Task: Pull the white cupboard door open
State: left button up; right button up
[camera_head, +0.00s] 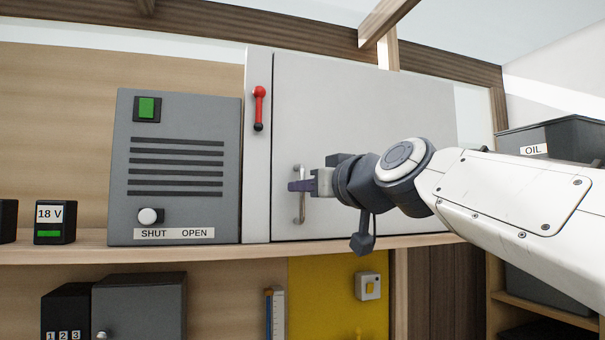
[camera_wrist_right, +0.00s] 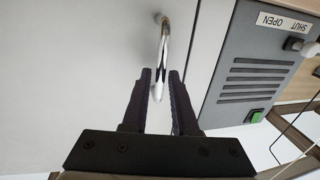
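The white cupboard door (camera_head: 350,110) is a flat light-grey panel in the head view and looks shut, flush with its frame. Its vertical metal handle (camera_head: 301,211) sits near its left edge; it also shows in the right wrist view (camera_wrist_right: 164,45). My right gripper (camera_head: 298,186) is at the handle, its fingers crossing the bar. In the right wrist view, the fingers (camera_wrist_right: 160,77) stand apart with the bar between their tips and a small gap visible. Part of the handle is hidden by the fingers. My left gripper is not in view.
A red lever (camera_head: 259,108) is on the white frame left of the door. A grey box (camera_head: 178,213) with a green button and a SHUT/OPEN label stands farther left on the wooden shelf (camera_head: 80,254). A dark OIL bin (camera_head: 570,137) is at the right.

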jog(key=shift+x, duration=0.85)
jog(key=shift+s, duration=0.1)
grip_shut()
dwell(0.7)
